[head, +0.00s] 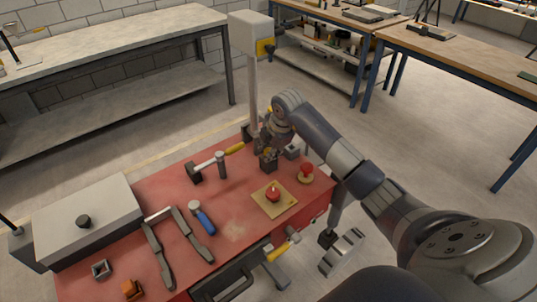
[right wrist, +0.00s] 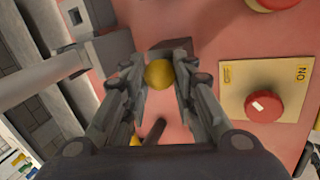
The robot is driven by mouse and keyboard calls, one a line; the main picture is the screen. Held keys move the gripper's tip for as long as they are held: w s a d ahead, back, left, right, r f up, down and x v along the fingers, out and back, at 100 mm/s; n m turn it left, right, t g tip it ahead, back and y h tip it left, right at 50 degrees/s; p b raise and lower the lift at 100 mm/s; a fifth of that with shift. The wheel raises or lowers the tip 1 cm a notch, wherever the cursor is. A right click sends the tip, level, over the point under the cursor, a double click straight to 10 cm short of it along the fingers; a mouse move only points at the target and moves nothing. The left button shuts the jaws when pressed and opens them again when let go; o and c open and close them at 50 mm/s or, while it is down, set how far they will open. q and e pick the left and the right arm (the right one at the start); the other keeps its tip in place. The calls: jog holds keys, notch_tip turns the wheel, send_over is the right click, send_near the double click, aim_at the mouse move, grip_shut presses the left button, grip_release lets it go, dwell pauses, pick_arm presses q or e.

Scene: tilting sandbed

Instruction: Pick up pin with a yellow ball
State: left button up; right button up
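The yellow ball (right wrist: 160,74) of the pin sits between the two fingers of my right gripper (right wrist: 161,72) in the right wrist view. Both fingers are close to its sides. I cannot tell whether they press on it. In the head view my right gripper (head: 268,149) is low over the far part of the red table top, at a small dark block (head: 268,164). The pin's shaft is hidden by the ball and fingers. My left gripper is not in view.
The red table top (head: 235,232) holds a yellow plate (head: 268,208) with a red button, a red knob (head: 306,171), a hammer (head: 213,163), a blue-handled tool (head: 202,218) and a grey box (head: 88,222). A pale post (head: 252,90) rises behind my gripper.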

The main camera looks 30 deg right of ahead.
grip_shut()
